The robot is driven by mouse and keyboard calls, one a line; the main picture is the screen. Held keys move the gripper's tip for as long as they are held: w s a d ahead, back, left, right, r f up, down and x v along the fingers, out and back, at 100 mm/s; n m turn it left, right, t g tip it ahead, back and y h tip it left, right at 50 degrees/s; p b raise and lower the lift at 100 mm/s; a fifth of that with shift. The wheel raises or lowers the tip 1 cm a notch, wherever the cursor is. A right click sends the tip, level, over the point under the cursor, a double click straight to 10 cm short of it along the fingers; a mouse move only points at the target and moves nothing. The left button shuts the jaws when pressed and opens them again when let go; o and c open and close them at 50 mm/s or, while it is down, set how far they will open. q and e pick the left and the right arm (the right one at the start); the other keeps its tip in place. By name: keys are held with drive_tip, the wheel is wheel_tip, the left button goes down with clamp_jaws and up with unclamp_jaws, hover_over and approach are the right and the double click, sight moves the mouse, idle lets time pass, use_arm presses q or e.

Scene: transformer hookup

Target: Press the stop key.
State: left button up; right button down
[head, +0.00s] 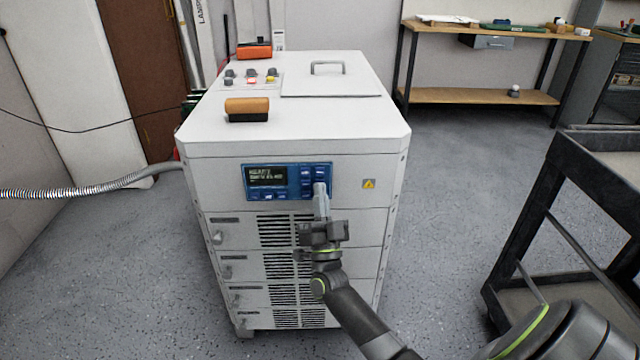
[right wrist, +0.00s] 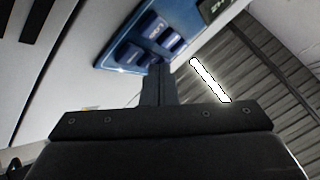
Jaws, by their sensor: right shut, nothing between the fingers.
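A blue control panel (head: 287,181) with a small dark display (head: 267,176) sits on the front of a white cabinet (head: 300,130). Blue keys show on its right side and along its bottom. My right gripper (head: 320,190) is shut and empty, with its fingertips at the panel's lower right keys. In the right wrist view the shut fingers (right wrist: 158,72) reach up to the blue panel (right wrist: 125,35), close to several keys. The fingertips cover part of the key area, and I cannot tell which key is the stop key or whether they touch it. My left gripper is not in view.
An orange-brown block (head: 247,109) and an orange tool (head: 254,50) lie on the cabinet top, near several terminals (head: 250,75). A dark cart (head: 590,180) stands at the right. A workbench (head: 490,35) is at the back. A ribbed hose (head: 90,190) runs off left.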

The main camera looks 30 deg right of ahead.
drive_tip(key=shift+s+a, duration=0.35)
drive_tip(key=shift+s, duration=0.25)
drive_tip(key=s+a, duration=0.1)
drive_tip(key=s+p, duration=0.1)
drive_tip(key=s+a+p, duration=0.1)
drive_tip(key=s, duration=0.1)
drive_tip(key=shift+s+a, duration=0.1)
drive_tip(key=shift+a, duration=0.2)
idle(1.0)
